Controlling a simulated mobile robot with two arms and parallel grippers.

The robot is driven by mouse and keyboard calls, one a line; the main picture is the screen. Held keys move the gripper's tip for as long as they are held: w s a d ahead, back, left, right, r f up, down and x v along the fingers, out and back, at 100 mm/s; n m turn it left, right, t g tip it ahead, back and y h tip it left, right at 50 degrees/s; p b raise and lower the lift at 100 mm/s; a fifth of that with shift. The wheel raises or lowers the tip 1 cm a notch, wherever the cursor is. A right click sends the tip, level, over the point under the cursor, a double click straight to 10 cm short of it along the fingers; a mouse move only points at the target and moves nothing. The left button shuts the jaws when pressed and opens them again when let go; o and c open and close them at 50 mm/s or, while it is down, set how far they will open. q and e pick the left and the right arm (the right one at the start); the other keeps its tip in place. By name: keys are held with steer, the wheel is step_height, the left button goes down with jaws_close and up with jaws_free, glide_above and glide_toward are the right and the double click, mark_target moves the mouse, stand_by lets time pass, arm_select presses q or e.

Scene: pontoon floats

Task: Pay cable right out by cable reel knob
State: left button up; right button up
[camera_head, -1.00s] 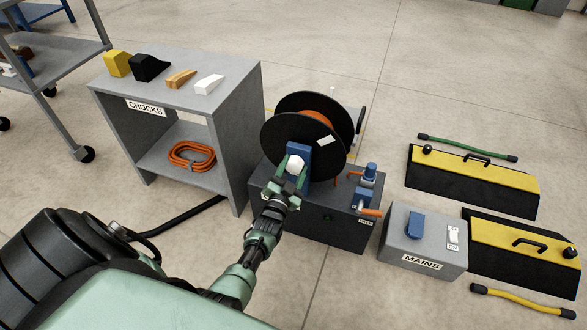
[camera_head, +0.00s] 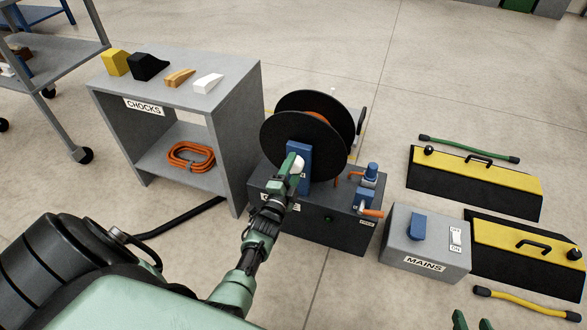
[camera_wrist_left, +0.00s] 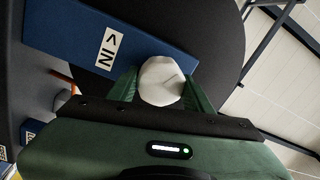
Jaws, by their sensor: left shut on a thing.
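The cable reel (camera_head: 293,133) has black discs with orange cable between them and stands on a dark grey box (camera_head: 335,230). A blue upright (camera_head: 305,152) is on its near face. My left gripper (camera_head: 297,166) is shut on the white faceted knob (camera_head: 299,163) at this upright. In the left wrist view the knob (camera_wrist_left: 160,82) sits between the green fingers, in front of a blue panel (camera_wrist_left: 75,40) with an "IN" arrow label (camera_wrist_left: 106,48). My right gripper (camera_head: 472,321) shows only its green fingertips at the bottom edge, apart and empty.
A grey shelf (camera_head: 235,100) with chocks and an orange cable coil (camera_head: 190,157) stands left. A blue fitting with an orange handle (camera_head: 370,212) is on the box's right end. The mains box (camera_head: 428,247) and yellow-black ramps (camera_head: 475,175) lie right.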

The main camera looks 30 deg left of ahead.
steer(key=shift+w+a+r, duration=0.1)
steer(key=shift+w+r, duration=0.1)
stand_by(0.4)
arm_select(q)
steer(key=o, duration=1.4)
steer(key=shift+c, duration=0.2)
steer(key=shift+s, duration=0.2)
steer(key=p+v, duration=0.2)
steer(key=v, duration=0.5)
steer(key=shift+s, duration=0.2)
arm_select(e)
steer(key=s+d+f+g+h, duration=0.1)
steer(key=s+d+f+g, duration=0.2)
steer(key=s, duration=0.5)
step_height(320, 180, down, 2)
steer(key=shift+s+g, duration=0.2)
steer(key=shift+g, duration=0.6)
arm_select(q)
steer(key=shift+f, duration=0.1)
